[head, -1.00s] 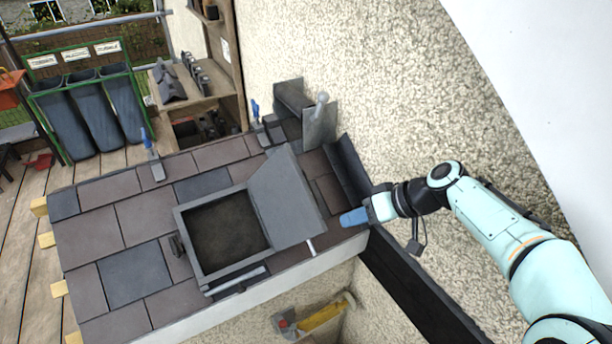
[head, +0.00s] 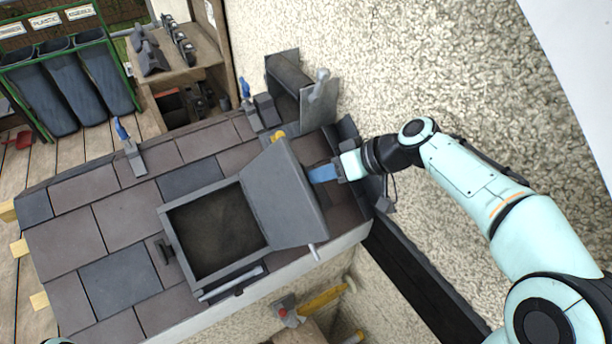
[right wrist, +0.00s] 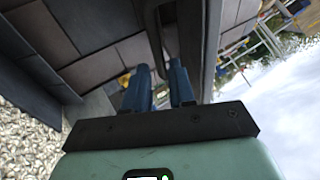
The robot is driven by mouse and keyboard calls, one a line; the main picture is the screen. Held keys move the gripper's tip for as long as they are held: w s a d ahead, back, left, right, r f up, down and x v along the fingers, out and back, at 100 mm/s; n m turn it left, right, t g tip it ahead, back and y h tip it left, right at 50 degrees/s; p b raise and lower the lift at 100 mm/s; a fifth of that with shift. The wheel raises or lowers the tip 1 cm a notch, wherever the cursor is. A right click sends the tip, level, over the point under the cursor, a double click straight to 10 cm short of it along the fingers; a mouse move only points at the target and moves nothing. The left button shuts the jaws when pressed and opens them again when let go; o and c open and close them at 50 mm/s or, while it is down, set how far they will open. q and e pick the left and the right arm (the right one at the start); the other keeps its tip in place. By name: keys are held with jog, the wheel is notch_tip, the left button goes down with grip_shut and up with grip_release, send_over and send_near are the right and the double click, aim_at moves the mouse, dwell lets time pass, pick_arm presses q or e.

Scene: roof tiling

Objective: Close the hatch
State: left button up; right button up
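The hatch is a grey frame (head: 168,222) set in the tiled roof, around a dark opening (head: 215,228). Its grey lid (head: 280,195) stands raised on the right side of the frame, so the hatch is open. My right gripper (head: 322,174) is behind the lid, close to its right edge. In the right wrist view its two blue fingers (right wrist: 160,88) are apart, with the lid (right wrist: 210,50) rising beside them. A dark strip of the lid reaches down near the fingertips; I cannot tell whether they touch it. My left gripper is not in view.
Dark red and grey tiles (head: 125,225) cover the roof. Blue-handled clamps (head: 130,150) sit along its upper edge. A grey metal piece (head: 318,98) stands at the upper right corner. The pebbled wall (head: 440,70) is close on the right.

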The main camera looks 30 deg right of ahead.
jog(key=x, duration=0.5)
jog(key=shift+w+a+f, duration=0.1)
jog(key=shift+w+f, duration=0.05)
grip_shut()
jog(key=shift+a, duration=0.1)
